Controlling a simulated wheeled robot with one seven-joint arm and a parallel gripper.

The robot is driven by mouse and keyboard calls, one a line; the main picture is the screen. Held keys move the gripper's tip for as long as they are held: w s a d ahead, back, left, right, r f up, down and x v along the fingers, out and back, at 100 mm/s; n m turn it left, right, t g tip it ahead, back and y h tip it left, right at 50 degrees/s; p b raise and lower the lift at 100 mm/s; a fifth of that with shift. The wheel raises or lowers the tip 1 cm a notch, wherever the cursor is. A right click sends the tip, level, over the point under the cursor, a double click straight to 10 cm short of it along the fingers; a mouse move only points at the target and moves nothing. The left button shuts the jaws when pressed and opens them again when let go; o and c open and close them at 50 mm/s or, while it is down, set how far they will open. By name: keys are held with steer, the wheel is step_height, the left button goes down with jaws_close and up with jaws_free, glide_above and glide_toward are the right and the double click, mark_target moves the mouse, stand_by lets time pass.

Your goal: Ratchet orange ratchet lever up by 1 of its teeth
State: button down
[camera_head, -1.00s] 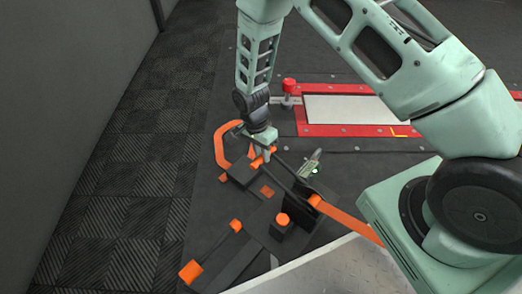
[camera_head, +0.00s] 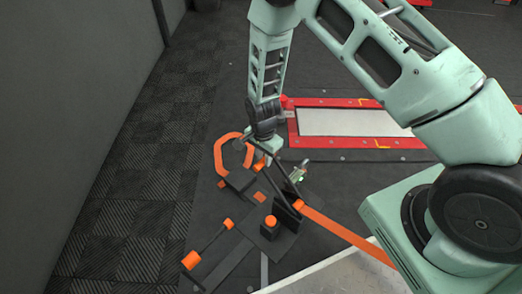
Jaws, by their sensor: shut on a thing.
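My gripper (camera_head: 268,152) points down at the upper end of the ratchet lever and is shut on it. The lever shows as dark bars (camera_head: 281,178) slanting from a dark ratchet body (camera_head: 289,216) up and left to my gripper. A small orange part (camera_head: 260,164) shows just below the fingers; I cannot tell whether it belongs to the lever. My wrist and fingers hide most of the lever's grip. The teeth are too small to make out.
An orange strap (camera_head: 345,234) runs right from the ratchet body. An orange loop (camera_head: 219,158) stands left of my gripper. Orange-capped dark parts (camera_head: 270,221) lie in front, and a small greenish-grey tool (camera_head: 298,174) lies right. A red-framed pale plate (camera_head: 350,122) lies behind.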

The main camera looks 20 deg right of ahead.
steer(key=shift+s+d+r+p, duration=0.1)
steer(key=shift+s+d+p, duration=0.1)
steer(key=shift+s+d, duration=0.35)
steer(key=shift+s+d+r+p, duration=0.15)
steer(key=shift+s+d, duration=0.15)
steer(key=shift+d, duration=0.3)
steer(key=c, duration=1.3)
jaws_free()
steer(key=shift+o, duration=0.2)
steer(key=shift+a, duration=0.15)
steer(key=shift+w+a, duration=0.1)
steer(key=shift+a, duration=0.05)
step_height(320, 180, up, 18)
steer(key=w+p, duration=0.1)
steer(key=p, duration=0.5)
steer(key=shift+a+f, duration=0.2)
steer(key=shift+a, duration=0.05)
